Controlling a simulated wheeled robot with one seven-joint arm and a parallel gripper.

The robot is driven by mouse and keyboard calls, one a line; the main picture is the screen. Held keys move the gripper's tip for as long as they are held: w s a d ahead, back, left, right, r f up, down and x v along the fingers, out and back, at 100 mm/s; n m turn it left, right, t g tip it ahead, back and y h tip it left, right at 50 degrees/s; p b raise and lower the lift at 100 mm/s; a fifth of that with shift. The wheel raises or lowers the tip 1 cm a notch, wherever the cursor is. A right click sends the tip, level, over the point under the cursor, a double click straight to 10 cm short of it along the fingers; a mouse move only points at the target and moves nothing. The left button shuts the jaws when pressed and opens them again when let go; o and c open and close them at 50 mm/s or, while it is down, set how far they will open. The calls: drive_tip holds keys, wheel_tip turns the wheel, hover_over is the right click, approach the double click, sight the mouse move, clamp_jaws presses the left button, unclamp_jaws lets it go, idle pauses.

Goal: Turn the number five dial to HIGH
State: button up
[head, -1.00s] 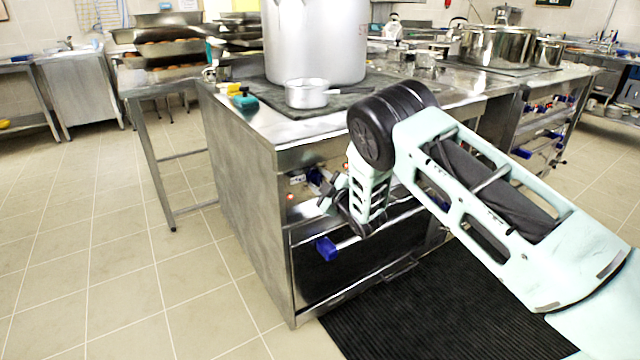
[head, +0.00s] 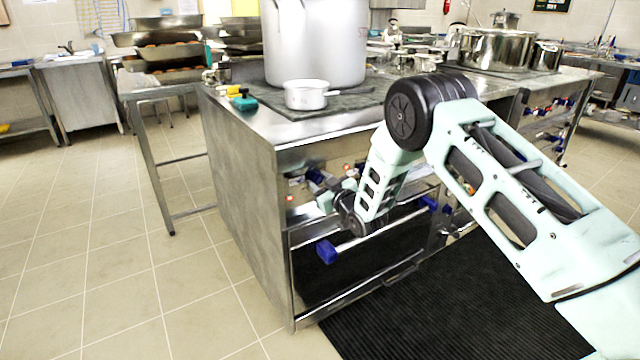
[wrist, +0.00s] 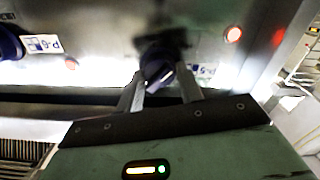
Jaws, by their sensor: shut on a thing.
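In the wrist view, my gripper (wrist: 161,80) is shut on a dark dial (wrist: 158,66), one finger on each side of it. The label beside it (wrist: 206,70) appears to read P-5 and is partly covered by a finger. The dial's pointer and any HIGH marking cannot be made out. In the head view, my gripper (head: 330,197) is at the front panel of the steel stove, near its left corner. A blue knob (head: 315,175) shows just behind it.
A second dial (wrist: 9,42) sits left in the wrist view, beside a P-6 label (wrist: 45,44). A lit red lamp (wrist: 233,34) is at the upper right. Blue handles (head: 326,251) on a rail stand out below. A pot (head: 306,95) stands on top.

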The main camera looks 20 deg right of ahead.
drive_tip(key=shift+f, duration=0.15)
drive_tip(key=o, duration=1)
drive_tip(key=p+v, duration=0.1)
drive_tip(key=v, duration=1.6)
drive_tip(key=shift+s, duration=0.25)
